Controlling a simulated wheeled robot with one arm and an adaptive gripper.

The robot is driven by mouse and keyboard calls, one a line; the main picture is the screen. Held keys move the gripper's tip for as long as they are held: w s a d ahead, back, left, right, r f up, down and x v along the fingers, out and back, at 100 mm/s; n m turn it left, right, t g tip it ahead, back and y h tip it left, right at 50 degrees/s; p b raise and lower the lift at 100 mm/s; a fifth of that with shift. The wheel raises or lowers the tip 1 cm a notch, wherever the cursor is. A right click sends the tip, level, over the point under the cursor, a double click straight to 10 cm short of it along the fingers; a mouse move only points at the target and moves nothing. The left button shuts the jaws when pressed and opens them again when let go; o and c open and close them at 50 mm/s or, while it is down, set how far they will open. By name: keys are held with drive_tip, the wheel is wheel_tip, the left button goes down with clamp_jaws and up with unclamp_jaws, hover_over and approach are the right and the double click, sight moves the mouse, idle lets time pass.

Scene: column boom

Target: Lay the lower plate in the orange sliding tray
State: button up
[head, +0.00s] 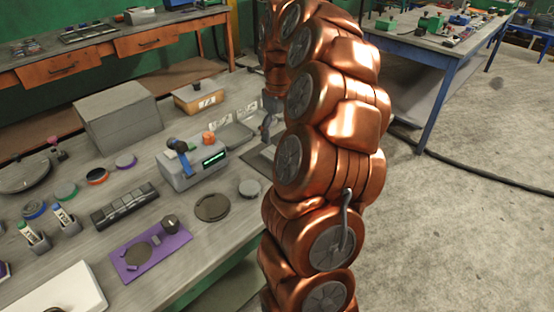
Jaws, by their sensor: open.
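I cannot tell for sure which thing is the lower plate. A flat dark round disc (212,207) lies on the grey workbench, and a larger dark round dish (25,174) lies at the far left. No orange sliding tray is clearly seen; an orange-brown box (201,97) with pale labels stands at the bench's back, and a shallow grey tray (234,136) sits in front of it. My gripper (267,130) hangs low over the bench beside the grey tray's right side, partly hidden by my copper arm. It is open, and nothing shows held in it.
A grey instrument box (194,166) with a green display stands mid-bench. A large grey box (118,115), coloured round pieces (97,176), a black ribbed block (125,206) and a purple board (150,256) take up the left. Open floor (470,220) lies right.

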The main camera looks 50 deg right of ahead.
drive_tip(key=shift+f+p, duration=0.8)
drive_tip(key=shift+f, duration=3)
drive_tip(key=shift+c, duration=0.3)
clamp_jaws()
